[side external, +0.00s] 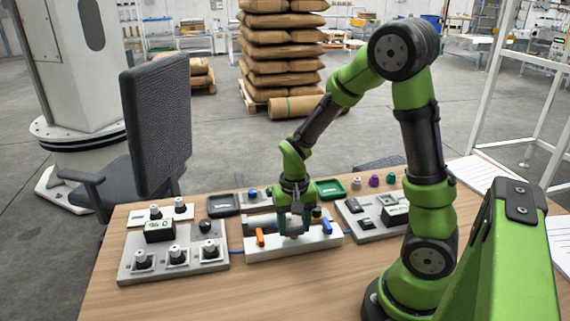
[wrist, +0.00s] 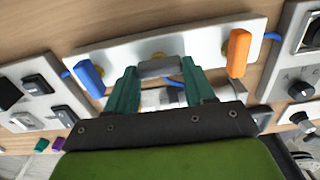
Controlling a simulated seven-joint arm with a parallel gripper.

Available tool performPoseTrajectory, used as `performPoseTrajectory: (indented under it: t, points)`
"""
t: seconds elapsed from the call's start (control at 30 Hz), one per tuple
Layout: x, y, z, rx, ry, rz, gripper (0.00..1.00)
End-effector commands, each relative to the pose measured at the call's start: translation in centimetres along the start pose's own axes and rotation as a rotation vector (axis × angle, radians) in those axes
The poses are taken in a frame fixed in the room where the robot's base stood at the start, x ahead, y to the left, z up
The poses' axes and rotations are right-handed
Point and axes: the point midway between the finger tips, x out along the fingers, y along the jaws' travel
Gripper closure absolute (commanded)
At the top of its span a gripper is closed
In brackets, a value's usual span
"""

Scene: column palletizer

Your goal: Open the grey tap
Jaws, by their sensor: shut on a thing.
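The white tap panel (side external: 330,241) stands on the table and also shows in the wrist view (wrist: 115,50). The grey tap (wrist: 158,68) is the middle one, between the orange tap (wrist: 238,52) and the blue tap (wrist: 90,78). Its handle lies crosswise between my fingertips. My gripper (wrist: 158,82) is shut on the grey tap. In the side view my gripper (side external: 293,232) points down at the panel's middle and hides the grey tap. The orange tap (side external: 260,237) is left of it and the blue tap (side external: 327,226) right.
A grey control box with knobs and a display (side external: 215,262) stands left of the panel. Another switch box (side external: 365,226) is to the right. A dark tray (side external: 223,205) and a green tray (side external: 330,189) lie behind. The table's front (side external: 250,295) is clear.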

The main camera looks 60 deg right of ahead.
Motion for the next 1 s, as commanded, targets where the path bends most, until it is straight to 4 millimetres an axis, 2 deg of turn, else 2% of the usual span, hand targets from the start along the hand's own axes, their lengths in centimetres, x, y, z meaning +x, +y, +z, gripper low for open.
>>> performPoseTrajectory:
  t: [0.13, 0.17, 0.3, 0.67, 0.87, 1.0]
  points:
    - [0.0, 0.0, 0.0, 0.006, 0.000, -0.001, 0.77]
    - [0.0, 0.0, 0.0, 0.006, 0.000, -0.001, 0.42]
    - [0.0, 0.0, 0.0, 0.004, 0.000, -0.001, 0.21]
    - [-0.5, -0.1, -0.1, 0.001, 0.002, -0.003, 0.21]
    - [-3.7, -0.1, -0.1, -0.001, 0.006, -0.006, 0.21]
    - [-7.2, -0.1, -0.1, 0.000, 0.007, -0.008, 0.21]
